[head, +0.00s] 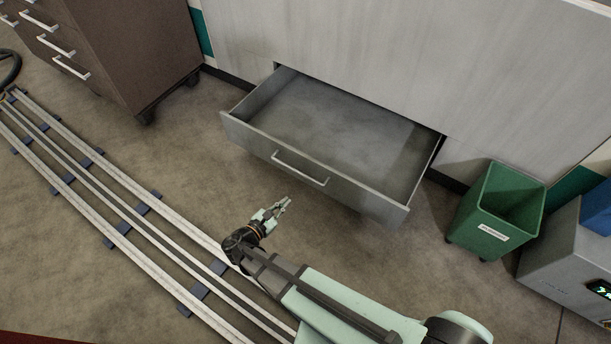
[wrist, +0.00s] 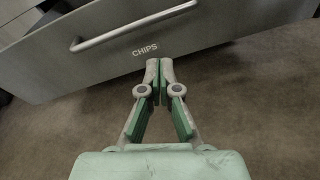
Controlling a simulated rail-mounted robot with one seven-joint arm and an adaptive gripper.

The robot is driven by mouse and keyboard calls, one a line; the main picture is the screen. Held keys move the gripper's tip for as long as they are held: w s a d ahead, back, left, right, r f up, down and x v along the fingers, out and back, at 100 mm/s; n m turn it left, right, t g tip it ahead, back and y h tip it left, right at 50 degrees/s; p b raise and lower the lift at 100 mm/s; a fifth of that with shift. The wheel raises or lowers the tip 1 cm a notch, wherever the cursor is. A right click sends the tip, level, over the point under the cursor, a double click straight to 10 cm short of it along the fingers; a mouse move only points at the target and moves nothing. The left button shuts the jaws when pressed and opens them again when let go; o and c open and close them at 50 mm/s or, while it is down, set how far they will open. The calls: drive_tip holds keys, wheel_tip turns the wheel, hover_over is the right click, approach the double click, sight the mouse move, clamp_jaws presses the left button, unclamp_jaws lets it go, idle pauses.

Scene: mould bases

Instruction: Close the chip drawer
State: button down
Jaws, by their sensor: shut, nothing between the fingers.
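The chip drawer (head: 309,180) is a grey, low drawer pulled well out of the grey cabinet in the head view, and it looks empty. Its front has a metal bar handle (head: 300,168). In the wrist view the drawer front (wrist: 210,37) carries the word CHIPS, with the handle (wrist: 132,27) above and left of the fingers. My gripper (head: 286,203) is shut and empty, in front of the drawer and below the handle in the picture. In the wrist view my gripper's fingertips (wrist: 159,66) point at the drawer front just below the label; I cannot tell whether they touch it.
A green bin (head: 497,212) stands right of the drawer, with a grey machine (head: 572,262) beyond it. A brown drawer cabinet (head: 112,50) stands at the upper left. Floor rails (head: 120,205) run along the left. Bare floor lies between the rails and the drawer.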

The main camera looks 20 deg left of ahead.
wheel_tip(320, 180, up, 3)
drive_tip(key=a+n+t, duration=0.1)
drive_tip(key=n+t, duration=0.1)
drive_tip(key=n, duration=0.1)
drive_tip(key=b, duration=0.5)
approach(307, 159)
drive_tip(key=shift+n+t, duration=0.3)
drive_tip(key=shift+n, duration=0.1)
drive_tip(key=x, duration=0.4)
drive_tip(key=f+x, duration=0.1)
drive_tip(key=x, duration=0.1)
drive_tip(key=shift+s+d, duration=0.1)
drive_tip(key=shift+d, duration=0.15)
drive_tip(key=shift+w+d+r, duration=0.15)
drive_tip(key=shift+w, duration=0.5)
